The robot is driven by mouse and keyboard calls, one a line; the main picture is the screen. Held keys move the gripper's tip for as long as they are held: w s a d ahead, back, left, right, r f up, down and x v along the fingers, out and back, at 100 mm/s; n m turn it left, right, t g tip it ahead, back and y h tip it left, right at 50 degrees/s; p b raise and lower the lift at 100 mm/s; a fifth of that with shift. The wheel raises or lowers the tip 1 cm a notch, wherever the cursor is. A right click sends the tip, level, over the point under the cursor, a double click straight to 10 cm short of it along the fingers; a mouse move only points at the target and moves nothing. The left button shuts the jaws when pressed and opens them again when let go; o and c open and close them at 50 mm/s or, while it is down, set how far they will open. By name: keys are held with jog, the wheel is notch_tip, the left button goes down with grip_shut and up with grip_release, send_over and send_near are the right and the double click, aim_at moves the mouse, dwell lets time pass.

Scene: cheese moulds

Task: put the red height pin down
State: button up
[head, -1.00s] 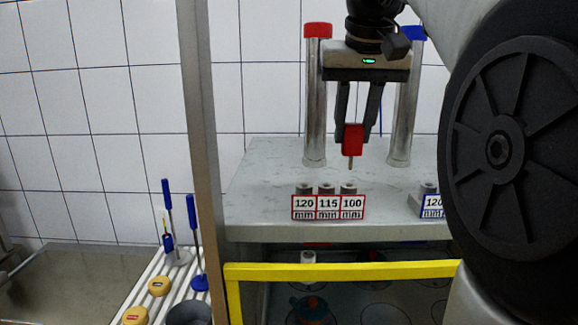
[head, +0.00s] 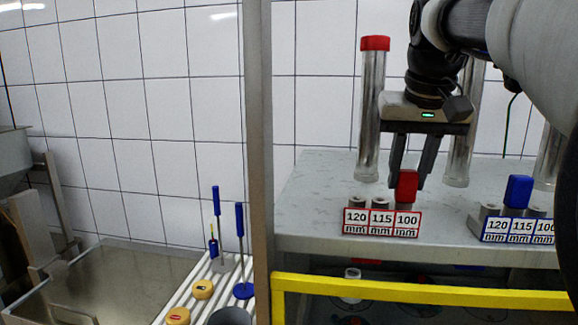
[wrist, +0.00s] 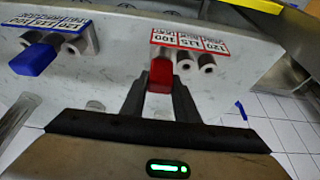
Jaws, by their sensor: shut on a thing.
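The red height pin (head: 406,185) has a red block for a head, and my gripper (head: 407,183) is shut on it. In the wrist view the red head (wrist: 160,76) sits between the two fingertips (wrist: 159,84). The pin is upright at the 100 mm socket of the red-framed rack (head: 381,223). Its metal shank is out of sight, and the head looks at or just above the socket's top. The 120 and 115 sockets beside it are empty; they also show in the wrist view, by the red-framed label (wrist: 190,42).
A blue pin (head: 518,190) stands in the blue-framed rack (head: 520,230) to the right. A red-capped metal tube (head: 371,110) stands behind my gripper, with other tubes nearby. A yellow rail (head: 420,292) runs below the shelf (head: 320,190). A post (head: 259,150) is at left.

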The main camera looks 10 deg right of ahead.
jog(key=o, duration=1.1)
jog(key=shift+c, duration=0.2)
jog(key=shift+r+p, duration=0.45)
jog(key=shift+r, duration=0.35)
jog(key=p+v, duration=0.1)
jog(key=v, duration=1)
jog(key=shift+s, duration=0.25)
jog(key=shift+a, duration=0.1)
